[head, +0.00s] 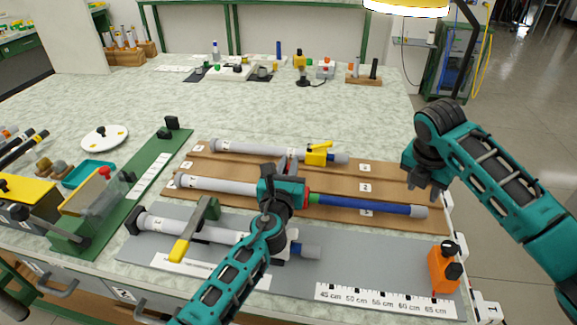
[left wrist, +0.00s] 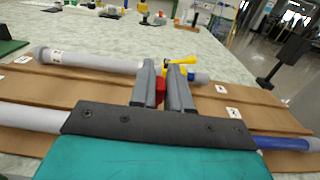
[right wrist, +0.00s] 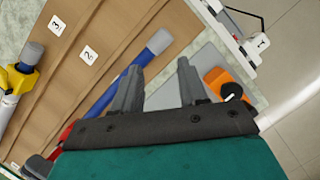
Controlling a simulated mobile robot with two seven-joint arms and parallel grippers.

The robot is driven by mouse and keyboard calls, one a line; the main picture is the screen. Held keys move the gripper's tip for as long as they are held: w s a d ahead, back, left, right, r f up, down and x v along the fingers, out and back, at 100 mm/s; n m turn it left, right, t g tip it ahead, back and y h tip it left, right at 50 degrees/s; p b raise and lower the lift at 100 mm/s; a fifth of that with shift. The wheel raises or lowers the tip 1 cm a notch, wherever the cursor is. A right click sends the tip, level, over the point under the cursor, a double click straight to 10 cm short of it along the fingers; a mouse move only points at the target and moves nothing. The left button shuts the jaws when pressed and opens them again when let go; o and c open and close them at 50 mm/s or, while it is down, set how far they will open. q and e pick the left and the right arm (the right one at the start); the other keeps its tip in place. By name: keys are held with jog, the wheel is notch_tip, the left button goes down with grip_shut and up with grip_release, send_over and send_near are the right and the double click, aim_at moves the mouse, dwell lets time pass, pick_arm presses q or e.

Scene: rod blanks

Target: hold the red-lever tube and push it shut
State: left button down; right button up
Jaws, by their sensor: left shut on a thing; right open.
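The red-lever tube lies on a brown grooved board, with its grey outer tube (head: 215,186) on the left and its blue inner tube (head: 365,206) sticking out to the right, ending in a grey tip (head: 420,211). My left gripper (head: 288,163) is shut at the red collar and lever. The red part (left wrist: 160,90) shows between its fingers in the left wrist view; its palm hides much of the middle of the tube. My right gripper (head: 424,192) is open and empty, above and near the grey tip, which also shows in the right wrist view (right wrist: 160,41).
A yellow-lever tube (head: 260,152) lies behind on the brown board. In front, another grey tube (head: 180,229) lies on a grey plate with a printed scale (head: 385,300) and a green clamp (head: 205,215). An orange block (head: 443,268) stands at the plate's right end.

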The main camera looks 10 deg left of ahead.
jog(key=c, duration=0.6)
jog(key=shift+d+f+m+y, duration=0.15)
jog(key=shift+d+m+y, duration=0.25)
jog(key=shift+m, duration=0.5)
grip_shut()
jog(key=d+f+m+y, duration=0.1)
jog(key=d+m+y, duration=0.45)
jog(key=m, duration=0.75)
jog(key=d+f+m+y, duration=0.1)
jog(key=d+m+y, duration=0.1)
jog(key=d+m, duration=0.9)
jog(key=w+a+f, duration=0.1)
jog(key=a+f, duration=0.1)
jog(key=a+f+m, duration=0.1)
jog(key=a+f, duration=0.1)
jog(key=w+a+f+m, duration=0.1)
jog(key=a+f, duration=0.1)
jog(key=shift+w+a+f+t, duration=0.15)
jog(key=shift+w+f+t, duration=0.15)
jog(key=shift+f+t, duration=0.1)
jog(key=shift+s+a, duration=0.1)
jog(key=shift+a, duration=1.85)
